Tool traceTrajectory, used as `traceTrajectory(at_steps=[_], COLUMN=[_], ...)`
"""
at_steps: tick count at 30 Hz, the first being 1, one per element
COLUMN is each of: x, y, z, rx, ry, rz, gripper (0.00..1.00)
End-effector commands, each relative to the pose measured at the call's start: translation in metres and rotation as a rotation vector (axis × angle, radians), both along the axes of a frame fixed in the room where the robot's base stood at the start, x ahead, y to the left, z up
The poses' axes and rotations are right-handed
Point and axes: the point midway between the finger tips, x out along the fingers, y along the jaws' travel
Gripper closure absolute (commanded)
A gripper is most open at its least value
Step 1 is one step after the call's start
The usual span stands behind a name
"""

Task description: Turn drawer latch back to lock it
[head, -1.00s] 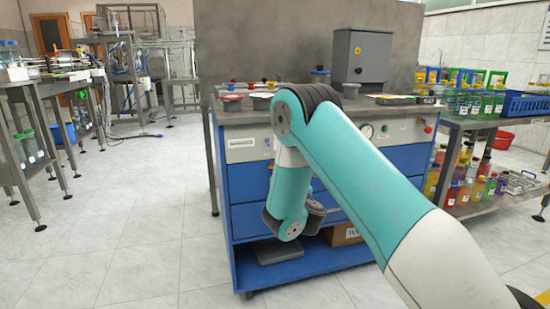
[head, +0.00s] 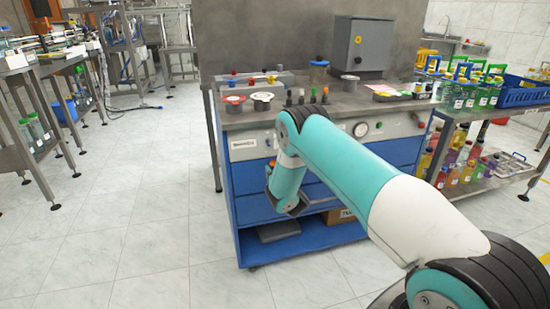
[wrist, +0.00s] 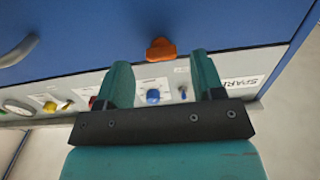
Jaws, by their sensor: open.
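The orange drawer latch (wrist: 160,49) is on the blue drawer front (wrist: 90,30) in the wrist view, just past my fingertips and centred between them. Its wider part lies crosswise in the picture, with a small bump on top. My gripper (wrist: 163,76) is open and empty, with one teal finger to each side of the latch's line. It does not appear to touch the latch. In the head view the blue drawers (head: 248,176) are partly covered by my arm, and my fingers cannot be made out there.
A control strip beside the drawer carries a blue knob (wrist: 153,96), a toggle switch (wrist: 183,92) and a gauge (wrist: 18,107). A drawer handle (wrist: 19,50) sticks out at left. Cups and a grey box (head: 362,47) stand on the bench top.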

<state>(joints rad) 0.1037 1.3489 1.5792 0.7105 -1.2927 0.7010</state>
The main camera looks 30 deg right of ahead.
Motion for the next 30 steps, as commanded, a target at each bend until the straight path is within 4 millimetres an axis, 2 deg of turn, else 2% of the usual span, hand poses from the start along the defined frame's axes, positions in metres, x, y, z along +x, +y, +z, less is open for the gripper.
traceTrajectory(at_steps=[9, 19, 20, 26, 30], x=[0.018, 0.02, 0.02, 0.02, 0.02], y=[-0.005, -0.005, -0.005, -0.005, -0.003], z=[0.001, 0.0, 0.0, 0.0, 0.0], rx=[0.0, -0.001, -0.001, -0.001, -0.003], ry=[0.0, 0.0, 0.0, 0.0, 0.001], rz=[0.002, 0.004, 0.004, 0.004, 0.005], gripper=[0.38, 0.38, 0.41, 0.87, 0.88])
